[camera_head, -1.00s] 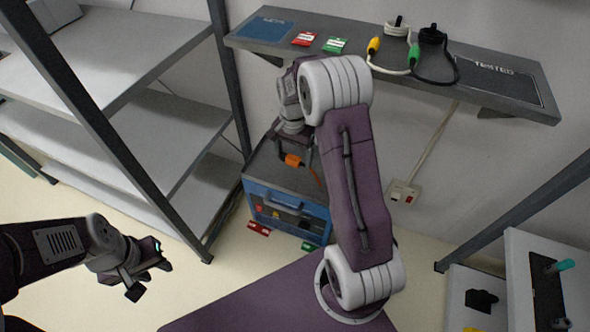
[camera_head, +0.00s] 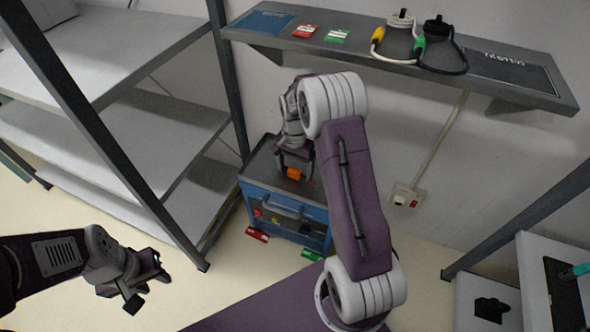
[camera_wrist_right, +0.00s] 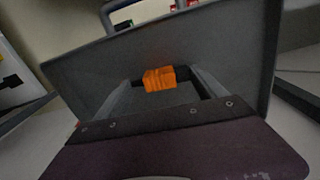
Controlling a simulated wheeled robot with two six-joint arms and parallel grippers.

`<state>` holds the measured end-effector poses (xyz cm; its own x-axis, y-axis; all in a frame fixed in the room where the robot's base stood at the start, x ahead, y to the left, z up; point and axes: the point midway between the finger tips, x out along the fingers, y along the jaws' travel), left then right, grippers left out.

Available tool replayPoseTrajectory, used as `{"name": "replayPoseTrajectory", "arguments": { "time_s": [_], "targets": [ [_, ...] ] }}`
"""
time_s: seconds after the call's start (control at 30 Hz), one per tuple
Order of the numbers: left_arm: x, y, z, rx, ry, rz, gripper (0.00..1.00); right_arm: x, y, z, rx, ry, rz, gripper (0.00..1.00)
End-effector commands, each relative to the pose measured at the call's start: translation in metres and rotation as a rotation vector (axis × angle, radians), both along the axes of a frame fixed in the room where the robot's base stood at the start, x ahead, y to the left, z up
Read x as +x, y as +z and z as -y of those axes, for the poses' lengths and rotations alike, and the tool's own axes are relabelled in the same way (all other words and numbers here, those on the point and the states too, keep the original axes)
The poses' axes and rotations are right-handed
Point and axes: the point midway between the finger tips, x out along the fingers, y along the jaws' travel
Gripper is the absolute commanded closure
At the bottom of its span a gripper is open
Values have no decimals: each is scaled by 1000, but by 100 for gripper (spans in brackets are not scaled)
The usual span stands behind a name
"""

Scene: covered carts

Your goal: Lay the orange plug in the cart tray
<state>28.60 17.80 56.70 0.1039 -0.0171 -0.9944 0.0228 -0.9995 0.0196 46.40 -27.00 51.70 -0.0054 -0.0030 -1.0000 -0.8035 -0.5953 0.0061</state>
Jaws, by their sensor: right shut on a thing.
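The orange plug (camera_head: 295,173) is between the fingers of my right gripper (camera_head: 293,166), over the grey tray top (camera_head: 262,170) of the blue cart (camera_head: 257,199). In the right wrist view the plug (camera_wrist_right: 160,79) sits between the two fingertips, with the grey tray (camera_wrist_right: 90,75) and its rim around it. I cannot tell whether the plug touches the tray floor. My left gripper (camera_head: 146,284) hangs empty and open over the floor at the lower left. My right arm hides part of the cart's right side.
A grey rack (camera_head: 110,120) stands left of the cart. Red and green cards lie on the floor by the cart.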

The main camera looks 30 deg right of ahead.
Motion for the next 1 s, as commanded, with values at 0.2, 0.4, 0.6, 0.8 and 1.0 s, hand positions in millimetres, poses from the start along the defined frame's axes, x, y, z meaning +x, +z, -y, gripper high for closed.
{"name": "replayPoseTrajectory", "arguments": {
  "time_s": [0.2, 0.4, 0.6, 0.8, 1.0],
  "targets": [
    [0, 0, 0, 0, 0, 0, 64, 0, -5, 0, 0, 0, 0, 3],
    [0, 0, 0, 0, 0, 0, 64, 0, -5, 0, 0, 0, 0, 0],
    [0, 14, 0, 0, 0, 0, 64, 1, 23, 0, 0, 0, 3, 0],
    [0, 36, 0, 0, 0, 0, 64, 1, 64, 0, 0, 0, 1, 0],
    [0, 41, 0, 0, 0, 0, 64, 1, 78, 0, 0, 0, 0, 0]
  ]
}}
